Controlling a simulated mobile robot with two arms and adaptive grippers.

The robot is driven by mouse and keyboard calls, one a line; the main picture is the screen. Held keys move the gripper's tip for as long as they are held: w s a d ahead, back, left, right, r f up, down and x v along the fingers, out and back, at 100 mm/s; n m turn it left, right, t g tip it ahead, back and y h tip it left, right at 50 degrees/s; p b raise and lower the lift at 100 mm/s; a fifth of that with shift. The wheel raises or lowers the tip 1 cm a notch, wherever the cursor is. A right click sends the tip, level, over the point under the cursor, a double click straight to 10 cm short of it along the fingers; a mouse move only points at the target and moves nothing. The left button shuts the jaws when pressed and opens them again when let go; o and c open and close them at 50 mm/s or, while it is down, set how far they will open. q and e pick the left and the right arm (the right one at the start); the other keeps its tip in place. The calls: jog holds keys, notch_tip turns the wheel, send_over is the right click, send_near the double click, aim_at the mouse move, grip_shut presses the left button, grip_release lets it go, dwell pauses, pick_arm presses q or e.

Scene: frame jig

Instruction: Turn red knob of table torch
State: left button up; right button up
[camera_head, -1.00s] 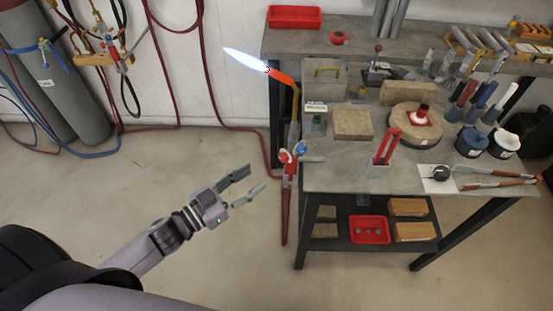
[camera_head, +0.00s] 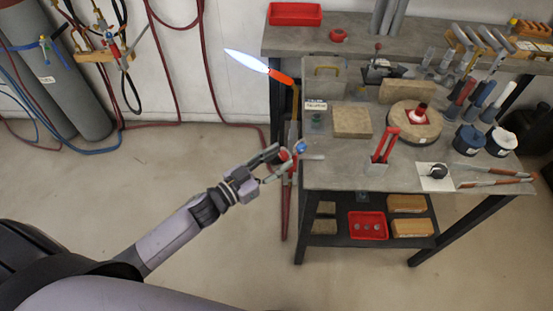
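The table torch (camera_head: 281,77) is mounted at the left edge of the workbench, with an orange tip and a blue-white flame (camera_head: 246,60) pointing up left. Its red knob (camera_head: 284,154) and blue knob (camera_head: 301,147) are low on the torch, beside the bench edge. My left gripper (camera_head: 274,164) is at the red knob, its fingers apart on either side of it in this view. The fingers partly hide the knob, and I cannot tell whether they touch it. My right gripper is not in view.
The workbench (camera_head: 330,178) holds blocks, a round stone slab (camera_head: 415,132), a red-handled tool (camera_head: 385,146), blue and white pots and tongs (camera_head: 495,182). A red tray (camera_head: 368,226) is on the lower shelf. Gas cylinders (camera_head: 75,85) and hoses stand at left. Floor left of the bench is clear.

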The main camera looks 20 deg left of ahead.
pick_arm(q)
grip_shut()
jog(key=shift+m, duration=0.3)
jog(key=m+p, duration=0.1)
jog(key=m, duration=0.4)
jog(key=shift+r, duration=0.1)
jog(key=m, duration=0.6)
jog(key=shift+y, duration=0.3)
jog(key=shift+m, duration=0.4)
dwell(0.3)
jog(key=shift+o, duration=1)
grip_release()
